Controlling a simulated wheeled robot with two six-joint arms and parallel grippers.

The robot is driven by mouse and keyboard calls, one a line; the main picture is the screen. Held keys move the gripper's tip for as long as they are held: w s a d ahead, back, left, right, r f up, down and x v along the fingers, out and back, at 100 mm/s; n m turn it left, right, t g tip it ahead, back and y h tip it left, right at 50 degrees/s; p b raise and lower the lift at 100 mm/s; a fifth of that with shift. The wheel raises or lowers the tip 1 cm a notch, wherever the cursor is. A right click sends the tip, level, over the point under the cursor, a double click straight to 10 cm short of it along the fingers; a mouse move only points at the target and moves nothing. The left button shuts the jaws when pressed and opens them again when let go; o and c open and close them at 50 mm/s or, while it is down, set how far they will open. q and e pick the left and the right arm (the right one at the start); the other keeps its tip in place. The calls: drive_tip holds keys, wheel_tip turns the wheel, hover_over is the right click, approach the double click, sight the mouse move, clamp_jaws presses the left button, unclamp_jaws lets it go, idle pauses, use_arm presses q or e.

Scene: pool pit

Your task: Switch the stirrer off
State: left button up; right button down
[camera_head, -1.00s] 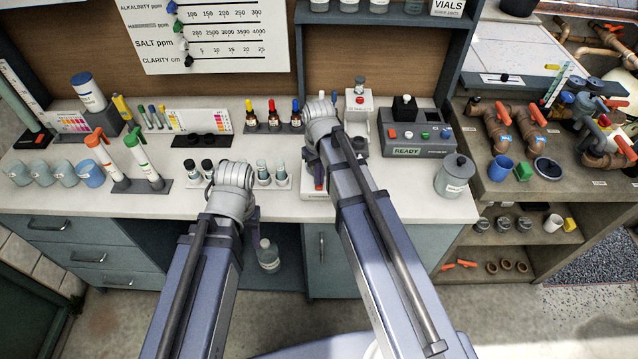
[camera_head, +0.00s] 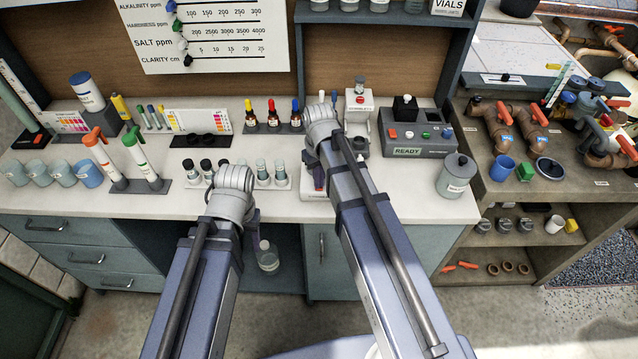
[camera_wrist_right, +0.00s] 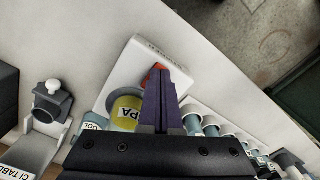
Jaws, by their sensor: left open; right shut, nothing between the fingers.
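The stirrer (camera_wrist_right: 146,62) is a flat white box with a label along its front edge. It stands on the bench, and in the head view my right arm hides most of it. A red switch (camera_wrist_right: 156,75) shows on it at the tips of my right gripper (camera_wrist_right: 164,92), whose purple fingers are shut and empty. Whether they touch the switch I cannot tell.
Several small vials (camera_wrist_right: 210,126) stand close beside the stirrer. A grey tester marked READY (camera_head: 412,135) and a lidded grey jar (camera_head: 456,176) are to its right. Dropper bottles (camera_head: 274,118) stand behind. The bench front between the cylinder rack and vials is clear.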

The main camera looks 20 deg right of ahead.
drive_tip(key=shift+r, duration=0.15)
wheel_tip(320, 180, up, 7)
drive_tip(key=p, duration=0.7)
drive_tip(key=shift+a+f, duration=0.1)
drive_tip(key=shift+f, duration=0.1)
drive_tip(key=s+a+f+b, duration=0.2)
drive_tip(key=s+a, duration=0.3)
drive_tip(key=s, duration=0.2)
drive_tip(key=s+a+f+n+h+b, duration=0.1)
drive_tip(key=s+a+f+b, duration=0.2)
drive_tip(key=s+a, duration=0.2)
drive_tip(key=shift+s+a, duration=0.15)
drive_tip(key=shift+s, duration=1)
